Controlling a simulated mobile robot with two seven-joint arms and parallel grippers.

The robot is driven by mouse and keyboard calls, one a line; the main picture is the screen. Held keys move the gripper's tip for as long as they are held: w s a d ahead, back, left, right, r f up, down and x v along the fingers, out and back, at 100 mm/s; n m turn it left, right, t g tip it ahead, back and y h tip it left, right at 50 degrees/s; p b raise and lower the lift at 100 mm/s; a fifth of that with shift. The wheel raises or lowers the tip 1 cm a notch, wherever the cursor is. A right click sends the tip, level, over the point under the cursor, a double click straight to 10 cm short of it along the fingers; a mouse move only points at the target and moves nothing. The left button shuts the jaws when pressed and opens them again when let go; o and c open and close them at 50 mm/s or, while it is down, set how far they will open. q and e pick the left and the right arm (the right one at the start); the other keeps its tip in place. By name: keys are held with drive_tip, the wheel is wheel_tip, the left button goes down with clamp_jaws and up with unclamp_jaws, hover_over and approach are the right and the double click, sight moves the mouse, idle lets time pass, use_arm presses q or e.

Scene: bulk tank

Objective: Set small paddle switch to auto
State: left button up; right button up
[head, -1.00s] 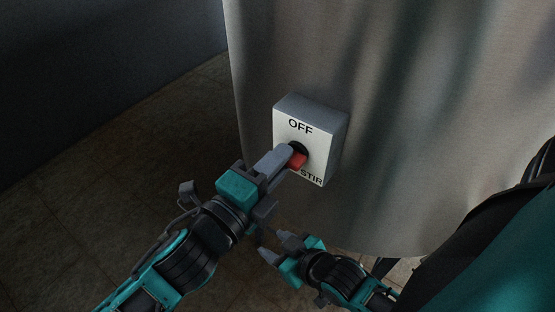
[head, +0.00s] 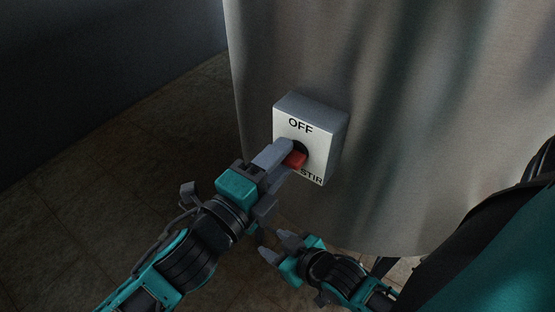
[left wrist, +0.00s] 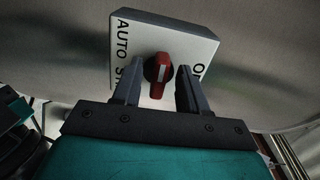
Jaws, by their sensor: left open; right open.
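The small paddle switch is a red knob (head: 295,159) with a white mark, on the front of a pale box. It also shows in the left wrist view (left wrist: 158,70). OFF is printed above it and STIR at lower right in the head view; AUTO shows only in the left wrist view, at the upper left. My left gripper (head: 284,163) is open, with one finger on each side of the knob; contact cannot be told. Its fingers also show in the left wrist view (left wrist: 158,88). My right gripper (head: 279,248) is open and empty, below the box.
The switch box (head: 338,140) is fixed to the curved grey tank wall (head: 420,90). Tiled floor (head: 110,150) lies open to the left, in front of a dark wall (head: 100,60).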

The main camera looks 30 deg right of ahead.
use_arm(q)
drive_tip(key=shift+a, duration=0.1)
drive_tip(key=v, duration=1.2)
drive_tip(key=shift+s+a+b, duration=0.2)
drive_tip(key=shift+a+b, duration=0.1)
drive_tip(key=shift+b, duration=0.15)
drive_tip(key=w+a+f+n+t+y, duration=0.7)
drive_tip(key=w+a+f+n, duration=0.2)
drive_tip(key=n, duration=0.8)
drive_tip(key=s+a+f+n+g+y, duration=0.1)
drive_tip(key=s+a+f+n+y, duration=0.2)
drive_tip(key=a+f, duration=0.5)
drive_tip(key=s+a+f+n+g+y, duration=0.1)
drive_tip(key=s+a+f+n+y, duration=0.2)
drive_tip(key=a+f+n, duration=0.5)
drive_tip(key=shift+s+n+g+y, duration=0.3)
drive_tip(key=shift+s+y, duration=0.05)
drive_tip(key=shift+y, duration=0.55)
